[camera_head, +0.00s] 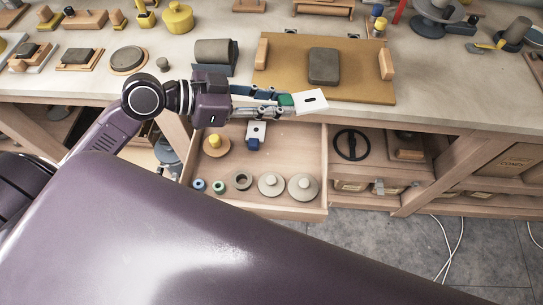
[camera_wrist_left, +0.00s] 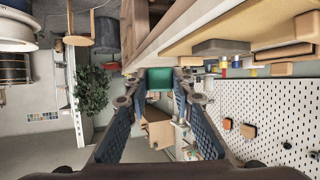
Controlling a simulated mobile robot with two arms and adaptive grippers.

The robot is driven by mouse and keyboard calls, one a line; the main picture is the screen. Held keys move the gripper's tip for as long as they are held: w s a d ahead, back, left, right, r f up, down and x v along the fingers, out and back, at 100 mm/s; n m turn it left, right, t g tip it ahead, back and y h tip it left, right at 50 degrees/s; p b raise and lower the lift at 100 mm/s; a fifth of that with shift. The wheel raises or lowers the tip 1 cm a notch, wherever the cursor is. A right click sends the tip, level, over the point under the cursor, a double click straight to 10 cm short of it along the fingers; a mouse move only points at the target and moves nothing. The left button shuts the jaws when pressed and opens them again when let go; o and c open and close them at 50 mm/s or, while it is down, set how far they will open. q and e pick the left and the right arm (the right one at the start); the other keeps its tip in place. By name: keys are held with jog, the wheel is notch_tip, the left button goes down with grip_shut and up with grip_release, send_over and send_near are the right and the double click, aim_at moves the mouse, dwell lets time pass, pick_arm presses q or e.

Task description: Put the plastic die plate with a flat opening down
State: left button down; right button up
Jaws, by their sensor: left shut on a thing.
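The white plastic die plate (camera_head: 313,103) has a dark flat slot in it and a green grip part (camera_head: 286,99) at its left end. My left gripper (camera_head: 284,102) is shut on the green part and holds the plate above the front edge of the table and the open drawer. In the left wrist view the green part (camera_wrist_left: 159,79) sits between the fingertips; the white plate is not clearly seen there. My right gripper does not show in either view.
The open drawer (camera_head: 318,160) below holds several round dies and another white plate with a blue part (camera_head: 253,143). On the table (camera_head: 445,100), a tan board (camera_head: 285,80) bears a grey clay slab (camera_head: 324,66) between wooden blocks. Bare tabletop lies right of the board.

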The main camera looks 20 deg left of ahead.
pick_arm(q)
jog(key=shift+w+d+f+b, duration=0.5)
jog(key=shift+d+f+b, duration=0.25)
jog(key=shift+d+f, duration=0.1)
notch_tip(320, 180, down, 3)
send_over(283, 159)
notch_tip(283, 159, down, 12)
jog(key=shift+r+b, duration=0.1)
jog(key=shift+b, duration=0.35)
notch_tip(283, 159, down, 4)
jog(key=shift+f, duration=0.55)
jog(key=shift+f+b, duration=0.35)
jog(key=shift+b, duration=0.35)
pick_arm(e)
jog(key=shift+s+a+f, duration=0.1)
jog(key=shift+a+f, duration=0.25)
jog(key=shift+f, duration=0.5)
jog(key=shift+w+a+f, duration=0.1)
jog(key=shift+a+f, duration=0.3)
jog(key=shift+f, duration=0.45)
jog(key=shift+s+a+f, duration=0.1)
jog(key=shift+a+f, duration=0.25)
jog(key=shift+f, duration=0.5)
pick_arm(q)
jog(key=shift+f+b, duration=0.25)
jog(key=shift+b, duration=0.15)
jog(key=c, duration=1.7)
grip_release()
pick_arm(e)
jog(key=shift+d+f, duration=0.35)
